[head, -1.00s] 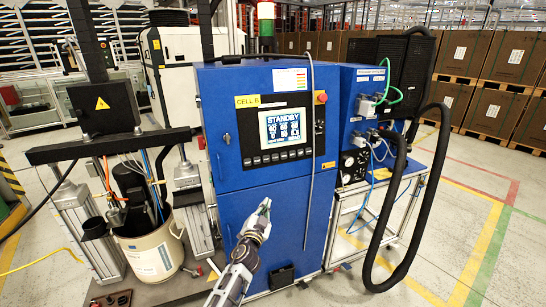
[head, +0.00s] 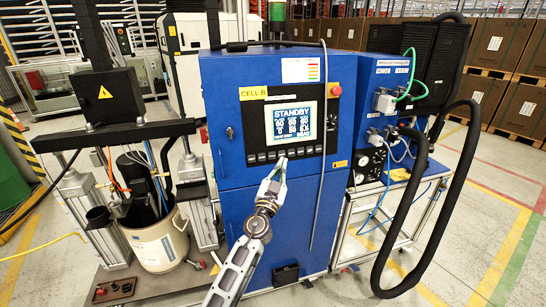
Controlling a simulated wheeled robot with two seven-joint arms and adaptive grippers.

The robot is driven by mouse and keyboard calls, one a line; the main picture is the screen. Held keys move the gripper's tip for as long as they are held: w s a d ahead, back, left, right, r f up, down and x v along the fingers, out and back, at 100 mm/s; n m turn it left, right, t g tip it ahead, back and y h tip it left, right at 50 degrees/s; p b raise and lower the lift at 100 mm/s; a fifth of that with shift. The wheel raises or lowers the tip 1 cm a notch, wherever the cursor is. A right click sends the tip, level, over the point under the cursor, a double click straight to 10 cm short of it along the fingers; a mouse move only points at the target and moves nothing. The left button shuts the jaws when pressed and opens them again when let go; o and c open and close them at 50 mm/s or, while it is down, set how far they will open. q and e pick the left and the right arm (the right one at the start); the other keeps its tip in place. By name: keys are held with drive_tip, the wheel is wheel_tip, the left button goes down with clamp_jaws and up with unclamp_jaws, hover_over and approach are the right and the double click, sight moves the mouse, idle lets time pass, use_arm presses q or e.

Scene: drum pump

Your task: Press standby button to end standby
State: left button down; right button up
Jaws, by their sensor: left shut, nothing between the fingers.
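The blue control cabinet (head: 240,205) stands in the middle of the head view, with a "CELL B" label. Its screen (head: 292,122) reads STANDBY above rows of numbers. A row of dark buttons (head: 300,152) runs along the panel under the screen; which one is the standby button I cannot read. My left gripper (head: 281,163) points up from below, shut and empty. Its tips appear just below the middle of the button row; whether they touch the panel I cannot tell. My right gripper is not in view.
A red knob (head: 335,90) sits at the panel's upper right. A grey cable (head: 320,190) hangs down the cabinet front. A thick black hose (head: 455,190) loops at the right. A drum (head: 158,245) stands at the left under the black crossbar (head: 110,135).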

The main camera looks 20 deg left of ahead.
sight(274, 159)
use_arm(q)
drive_tip(key=shift+d+n, duration=0.1)
drive_tip(key=shift+n, duration=1.1)
drive_tip(key=shift+w+f, duration=0.1)
drive_tip(key=shift+w, duration=0.05)
drive_tip(key=w+a+b, duration=0.1)
drive_tip(key=w, duration=0.1)
drive_tip(key=w+a+f+b, duration=0.1)
drive_tip(key=w+a, duration=0.1)
drive_tip(key=w+a+b, duration=0.1)
drive_tip(key=w, duration=0.1)
drive_tip(key=shift+w+a+f, duration=0.3)
drive_tip(key=shift+w+a, duration=0.05)
drive_tip(key=shift+w, duration=0.05)
drive_tip(key=shift+w+a, duration=0.1)
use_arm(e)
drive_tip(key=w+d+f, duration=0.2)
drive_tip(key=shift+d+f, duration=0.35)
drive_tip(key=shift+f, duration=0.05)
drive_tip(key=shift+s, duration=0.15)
